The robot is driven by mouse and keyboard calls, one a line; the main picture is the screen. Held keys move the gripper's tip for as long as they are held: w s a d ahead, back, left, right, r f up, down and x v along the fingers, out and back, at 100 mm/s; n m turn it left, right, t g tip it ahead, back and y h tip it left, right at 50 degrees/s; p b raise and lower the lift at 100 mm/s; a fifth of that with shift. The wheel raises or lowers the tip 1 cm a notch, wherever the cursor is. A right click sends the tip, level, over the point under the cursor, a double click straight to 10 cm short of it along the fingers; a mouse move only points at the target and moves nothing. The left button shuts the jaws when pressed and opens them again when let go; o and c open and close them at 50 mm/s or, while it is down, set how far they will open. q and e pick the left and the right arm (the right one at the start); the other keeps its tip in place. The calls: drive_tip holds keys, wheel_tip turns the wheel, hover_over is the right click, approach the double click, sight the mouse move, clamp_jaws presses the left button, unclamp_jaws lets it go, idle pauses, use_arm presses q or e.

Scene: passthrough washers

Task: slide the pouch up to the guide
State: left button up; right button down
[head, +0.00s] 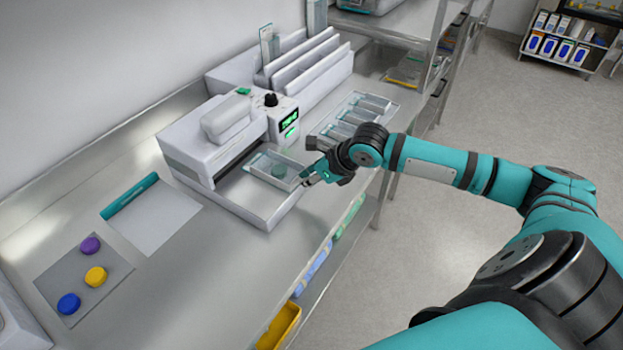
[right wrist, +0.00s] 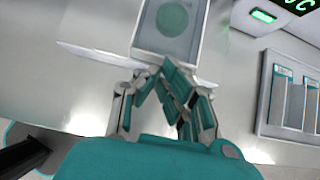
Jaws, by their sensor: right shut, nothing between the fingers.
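The pouch (head: 273,169) is a pale, clear-edged rectangle with a round green mark. It lies at the white tray (head: 246,197) in front of the sealing machine (head: 225,125). It also shows at the top of the right wrist view (right wrist: 172,22). My right gripper (head: 308,179) is shut and empty at the pouch's right end; in the right wrist view its fingertips (right wrist: 160,72) are close to the pouch's near edge. I cannot tell whether they touch it. I cannot pick out the guide for certain. My left gripper is out of view.
A rack of clear pouches (head: 352,120) stands right of the machine, with a white slotted holder (head: 300,65) behind. At left lie a sheet with a teal bar (head: 150,215) and a grey mat (head: 60,285) with coloured discs. The bench's front edge is close below my gripper.

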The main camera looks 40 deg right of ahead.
sight(291, 173)
drive_tip(key=shift+w+a, duration=0.3)
drive_tip(key=shift+w, duration=0.4)
drive_tip(key=shift+w+a, duration=0.3)
drive_tip(key=shift+w, duration=0.45)
drive_tip(key=shift+w+a, duration=0.3)
drive_tip(key=shift+w, duration=0.4)
drive_tip(key=p+v, duration=0.4)
drive_tip(key=shift+w+r, duration=0.1)
drive_tip(key=shift+s+r+p, duration=0.3)
drive_tip(key=shift+s+p, duration=0.05)
drive_tip(key=shift+p, duration=0.05)
drive_tip(key=shift+d, duration=0.1)
